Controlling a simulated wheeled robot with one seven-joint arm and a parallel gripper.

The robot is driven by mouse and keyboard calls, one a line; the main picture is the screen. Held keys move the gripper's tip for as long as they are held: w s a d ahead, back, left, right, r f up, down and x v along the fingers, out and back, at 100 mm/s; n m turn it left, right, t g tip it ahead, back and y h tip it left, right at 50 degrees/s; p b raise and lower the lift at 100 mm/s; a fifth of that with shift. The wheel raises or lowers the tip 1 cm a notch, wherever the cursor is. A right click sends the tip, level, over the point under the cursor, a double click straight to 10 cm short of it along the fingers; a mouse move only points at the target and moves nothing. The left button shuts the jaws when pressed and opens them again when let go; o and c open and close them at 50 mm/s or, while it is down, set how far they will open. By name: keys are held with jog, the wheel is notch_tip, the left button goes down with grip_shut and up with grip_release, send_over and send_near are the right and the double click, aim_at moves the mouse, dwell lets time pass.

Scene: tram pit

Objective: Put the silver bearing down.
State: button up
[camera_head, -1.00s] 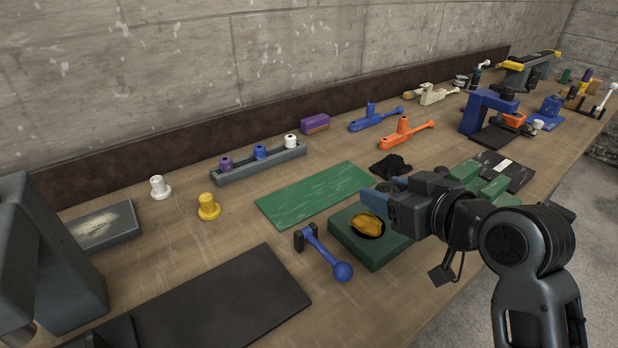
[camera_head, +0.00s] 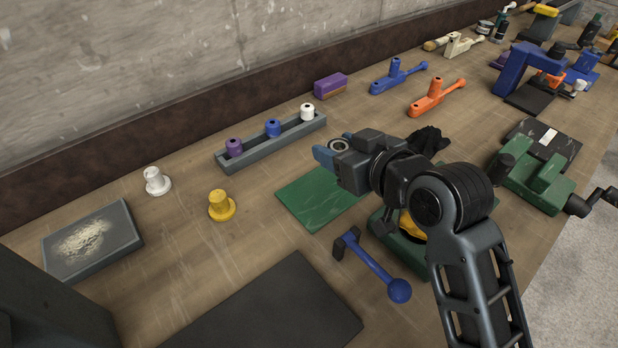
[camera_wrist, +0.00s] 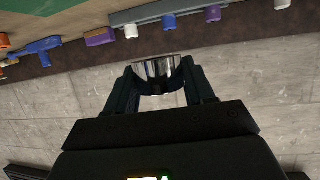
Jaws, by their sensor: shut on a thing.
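My gripper (camera_head: 332,151) is shut on the silver bearing (camera_head: 340,145), a small shiny ring. In the head view it appears raised over the far right part of the green mat (camera_head: 300,200); the exact height cannot be told. In the wrist view the bearing (camera_wrist: 158,68) sits between the two fingertips (camera_wrist: 160,80), its curved metal side showing. My arm hides part of the mat and much of the green box (camera_head: 405,245) with the yellow piece (camera_head: 412,226) in it.
A grey rack (camera_head: 285,146) with purple, blue and white spools stands behind the mat. A blue ball-ended lever (camera_head: 372,262) lies in front, beside a black mat (camera_head: 270,315). Bare bench lies between the yellow spool and rack.

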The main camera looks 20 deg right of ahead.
jog(key=a+f, duration=0.1)
jog(key=a, duration=0.1)
jog(key=a+f, duration=0.1)
jog(key=a, duration=0.1)
jog(key=a+f, duration=0.1)
jog(key=a, duration=0.1)
jog(key=shift+w+f+p, duration=0.3)
jog(key=shift+w+p, duration=0.05)
jog(key=shift+w, duration=0.05)
notch_tip(320, 180, down, 4)
jog(key=shift+f, duration=0.1)
jog(key=shift+f, duration=0.35)
jog(key=shift+s+f, duration=0.1)
